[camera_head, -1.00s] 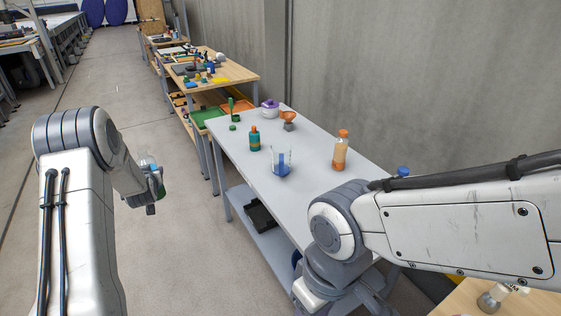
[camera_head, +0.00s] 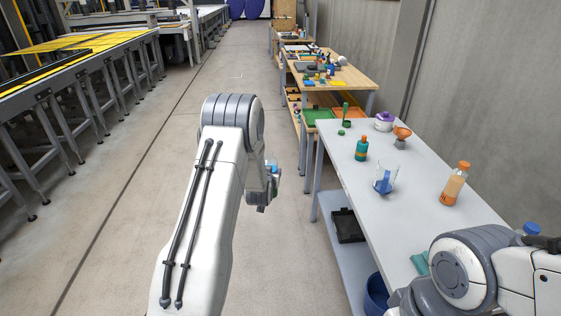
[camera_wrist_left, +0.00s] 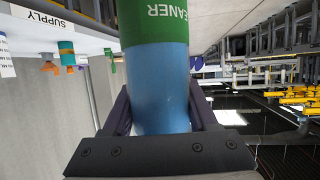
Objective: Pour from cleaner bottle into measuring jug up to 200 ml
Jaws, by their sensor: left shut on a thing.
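My left gripper (camera_head: 266,197) is shut on the cleaner bottle (camera_wrist_left: 158,70), which holds blue liquid and has a green label reading "CLEANER". In the head view only a small part of the bottle (camera_head: 271,165) shows behind my left arm, over the floor left of the grey table. The measuring jug (camera_head: 386,178) is clear and stands upright on the table near its left edge, with blue visible low in it. The bottle is apart from the jug. My right arm is at the lower right; its gripper is out of view.
On the grey table (camera_head: 405,215), a teal bottle (camera_head: 361,150), an orange-capped bottle (camera_head: 454,187), an orange funnel (camera_head: 401,136) and a purple-topped container (camera_head: 384,122) stand around the jug. A dark blue bin (camera_head: 376,295) is below. Open floor (camera_head: 110,225) lies left.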

